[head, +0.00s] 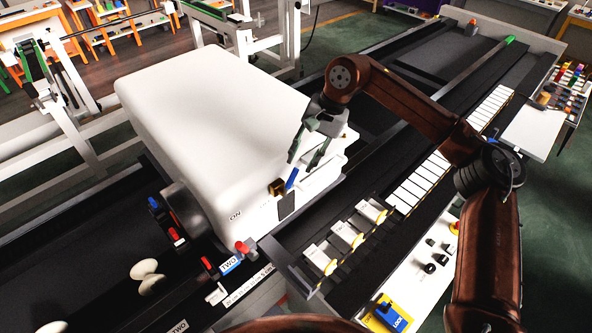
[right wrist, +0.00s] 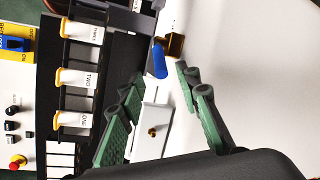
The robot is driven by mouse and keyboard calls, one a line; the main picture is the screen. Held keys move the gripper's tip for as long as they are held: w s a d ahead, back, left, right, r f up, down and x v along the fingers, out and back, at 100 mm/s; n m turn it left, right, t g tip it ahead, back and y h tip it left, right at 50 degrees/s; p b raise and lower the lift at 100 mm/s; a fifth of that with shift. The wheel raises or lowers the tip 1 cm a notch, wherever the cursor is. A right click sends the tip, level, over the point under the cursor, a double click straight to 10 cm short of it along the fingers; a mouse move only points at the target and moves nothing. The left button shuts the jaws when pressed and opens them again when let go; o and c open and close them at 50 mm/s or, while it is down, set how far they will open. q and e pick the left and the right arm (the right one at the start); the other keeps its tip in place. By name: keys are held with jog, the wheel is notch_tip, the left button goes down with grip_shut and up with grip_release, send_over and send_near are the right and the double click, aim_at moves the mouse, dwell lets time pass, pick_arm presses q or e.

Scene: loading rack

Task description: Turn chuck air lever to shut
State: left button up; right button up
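The air lever is a blue handle (head: 292,178) on a brass valve body (head: 277,187) at the front lower edge of the white machine housing. In the right wrist view the blue handle (right wrist: 160,60) hangs beside the brass body (right wrist: 175,45). My right gripper (head: 303,160) is open at the housing's front corner, its fingers close to the lever. In the right wrist view its green-padded fingers (right wrist: 154,84) are spread, with the blue handle just beyond and between the tips. Contact cannot be told. My left gripper is not in view.
The white housing (head: 190,95) rises behind the valve. An "ON" label (head: 236,215) marks its front. A rack with several numbered white blocks (head: 345,236) and a control panel with a blue lock switch (head: 388,315) lie to the right. Red-handled levers (head: 243,248) stand at lower left.

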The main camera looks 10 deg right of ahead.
jog(key=shift+v, duration=2.3)
jog(key=shift+w, duration=0.1)
jog(key=shift+c, duration=0.3)
